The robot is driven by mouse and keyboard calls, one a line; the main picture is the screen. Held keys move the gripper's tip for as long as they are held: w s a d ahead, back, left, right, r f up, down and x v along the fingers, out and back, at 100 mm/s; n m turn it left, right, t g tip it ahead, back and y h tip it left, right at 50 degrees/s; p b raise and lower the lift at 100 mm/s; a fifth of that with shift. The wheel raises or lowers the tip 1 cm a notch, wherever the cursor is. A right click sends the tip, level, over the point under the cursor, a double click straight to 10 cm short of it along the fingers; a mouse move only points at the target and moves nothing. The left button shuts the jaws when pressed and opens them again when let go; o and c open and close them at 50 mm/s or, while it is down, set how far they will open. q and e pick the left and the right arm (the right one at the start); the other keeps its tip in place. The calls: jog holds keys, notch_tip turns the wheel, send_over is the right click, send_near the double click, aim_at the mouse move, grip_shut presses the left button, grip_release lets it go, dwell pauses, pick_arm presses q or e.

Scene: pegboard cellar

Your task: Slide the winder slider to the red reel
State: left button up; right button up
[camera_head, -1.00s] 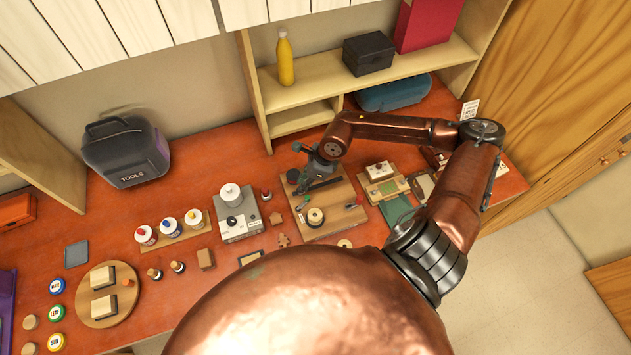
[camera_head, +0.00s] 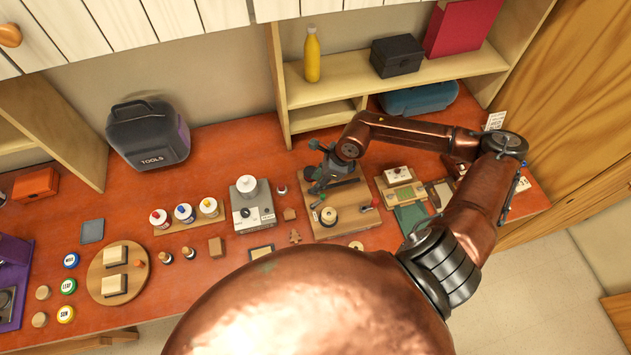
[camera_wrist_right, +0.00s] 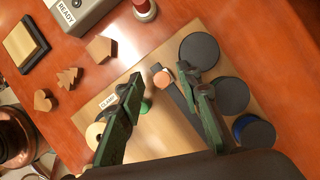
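The winder board (camera_head: 352,222) lies on the red bench, below my right gripper (camera_head: 318,180). In the right wrist view my right gripper (camera_wrist_right: 161,78) is open, with its green fingers spread over the board. A small orange-topped knob (camera_wrist_right: 162,79), perhaps the slider, shows between the fingertips, near a dark rail (camera_wrist_right: 181,97). I cannot tell whether the fingers touch it. Dark round discs (camera_wrist_right: 199,51) stand right of the fingers, and one has a blue edge (camera_wrist_right: 254,132). I cannot make out a red reel. My left gripper is not in view.
A grey READY box (camera_head: 252,205) stands left of the board, with several glue-like bottles (camera_head: 184,212) beyond it. Small wooden shapes (camera_wrist_right: 69,77) lie close to the board. A block with a green mat (camera_head: 410,215) is to the right. The shelf (camera_head: 345,88) rises behind.

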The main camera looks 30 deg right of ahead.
aim_at(330, 192)
jog(key=v, duration=1.1)
jog(key=shift+r, duration=0.4)
jog(key=shift+s, duration=0.1)
